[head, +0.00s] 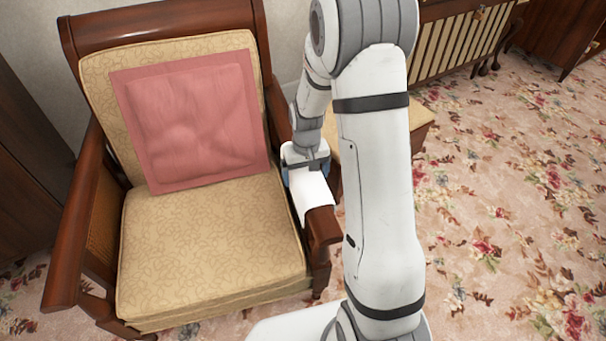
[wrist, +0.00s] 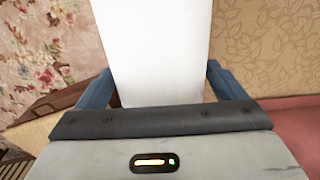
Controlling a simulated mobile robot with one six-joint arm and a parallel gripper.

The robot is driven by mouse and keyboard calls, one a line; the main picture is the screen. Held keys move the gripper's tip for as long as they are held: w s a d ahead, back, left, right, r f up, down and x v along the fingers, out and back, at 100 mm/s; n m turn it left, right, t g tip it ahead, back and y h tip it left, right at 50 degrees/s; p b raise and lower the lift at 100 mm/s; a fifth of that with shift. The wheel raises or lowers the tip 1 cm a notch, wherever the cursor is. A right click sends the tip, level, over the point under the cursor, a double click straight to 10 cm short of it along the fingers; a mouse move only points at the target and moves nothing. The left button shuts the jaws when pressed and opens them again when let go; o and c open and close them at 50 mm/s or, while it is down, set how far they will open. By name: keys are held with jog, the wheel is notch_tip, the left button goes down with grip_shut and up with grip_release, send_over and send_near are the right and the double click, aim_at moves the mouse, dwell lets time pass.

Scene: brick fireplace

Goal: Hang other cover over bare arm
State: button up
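A white cover (head: 311,190) lies lengthwise over the right wooden arm (head: 323,226) of the armchair, its front end short of the arm's tip. The chair's left wooden arm (head: 70,225) is bare. My gripper (head: 303,174) is low over the right arm, at the back part of the cover. In the wrist view the blue fingers stand wide apart, one on each side of the white cover (wrist: 155,45), with small gaps beside it. Contact with the arm is hard to tell. The cover's back end is hidden under my gripper. I see no second cover.
A pink cushion (head: 190,120) leans on the armchair's backrest above the patterned seat (head: 205,250). A tan-topped stool or seat (head: 385,150) stands just right of the chair, partly behind my arm. Floral carpet (head: 510,220) is open at the right.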

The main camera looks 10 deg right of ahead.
jog(key=shift+o, duration=0.9)
notch_tip(320, 180, up, 8)
jog(key=shift+f+p, duration=0.1)
jog(key=shift+p, duration=1.1)
jog(key=s+r+t+p, duration=0.1)
jog(key=s+r+p, duration=0.6)
jog(key=r, duration=0.5)
jog(key=s+r+p, duration=0.7)
jog(key=r, duration=0.6)
jog(key=s+r+t+p, duration=0.1)
jog(key=s+r+p, duration=0.6)
jog(key=r, duration=0.6)
jog(key=shift+a+t+p, duration=0.3)
jog(key=shift+a+p, duration=0.15)
jog(key=shift+p, duration=0.1)
